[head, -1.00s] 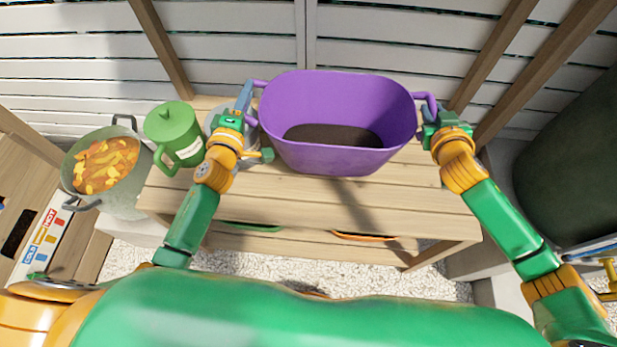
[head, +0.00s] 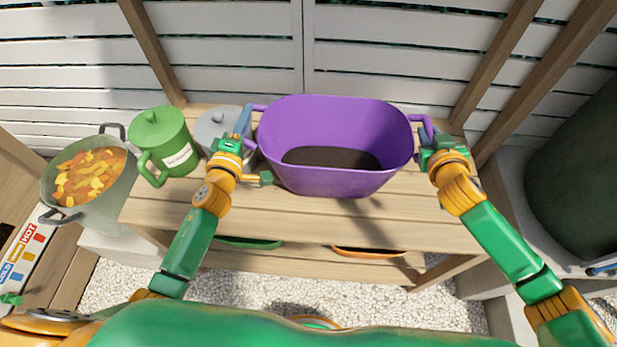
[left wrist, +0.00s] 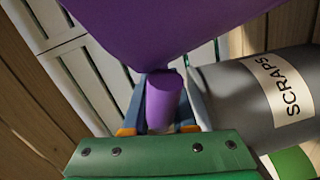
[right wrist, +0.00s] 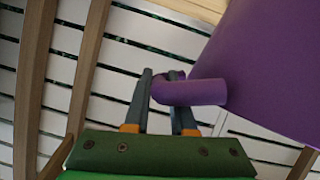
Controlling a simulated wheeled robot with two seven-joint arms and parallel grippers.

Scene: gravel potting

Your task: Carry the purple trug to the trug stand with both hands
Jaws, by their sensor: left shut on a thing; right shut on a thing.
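The purple trug (head: 335,185) is upright over the wooden bench, with dark soil in its bottom. I cannot tell whether its base touches the bench top. My left gripper (head: 243,125) is shut on its left handle, which shows between the fingers in the left wrist view (left wrist: 163,100). My right gripper (head: 428,135) is shut on its right handle, also seen between the fingers in the right wrist view (right wrist: 190,92). I cannot pick out a trug stand in these frames.
The slatted bench (head: 300,222) has a green lidded canister (head: 165,140) and a grey one (left wrist: 260,95), labelled SCRAPS, left of the trug. A pot of orange and yellow scraps (head: 90,175) stands further left. A dark green barrel (head: 575,170) stands right. White slatted walls rise behind.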

